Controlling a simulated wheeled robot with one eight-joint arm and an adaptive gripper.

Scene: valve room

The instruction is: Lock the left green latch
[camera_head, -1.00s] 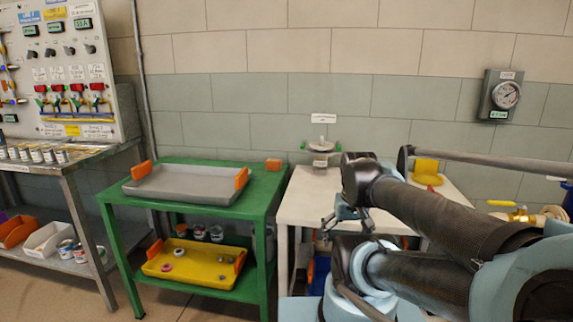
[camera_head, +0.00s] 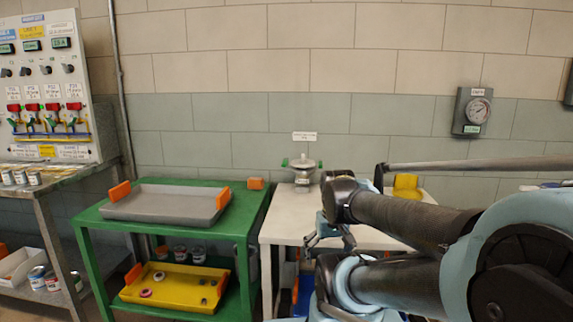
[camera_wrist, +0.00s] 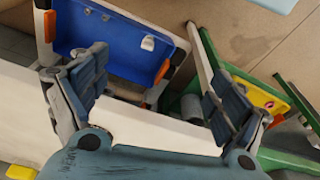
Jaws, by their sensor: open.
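A small device (camera_head: 304,175) with a round metal top stands on the white table (camera_head: 282,228), near its back left part. Its left green latch (camera_head: 285,162) is a small green tab on the left side; a right green latch (camera_head: 320,164) shows opposite. Whether either is locked is too small to tell. My gripper (camera_head: 328,238) is in front of and below the device, over the white table's front part. In the wrist view my gripper (camera_wrist: 155,103) is open and empty, its fingers wide apart above the white table edge. The device is not seen there.
A green cart (camera_head: 95,218) with a grey tray (camera_head: 165,202) stands left of the white table. A blue bin (camera_wrist: 110,35) shows below the table edge.

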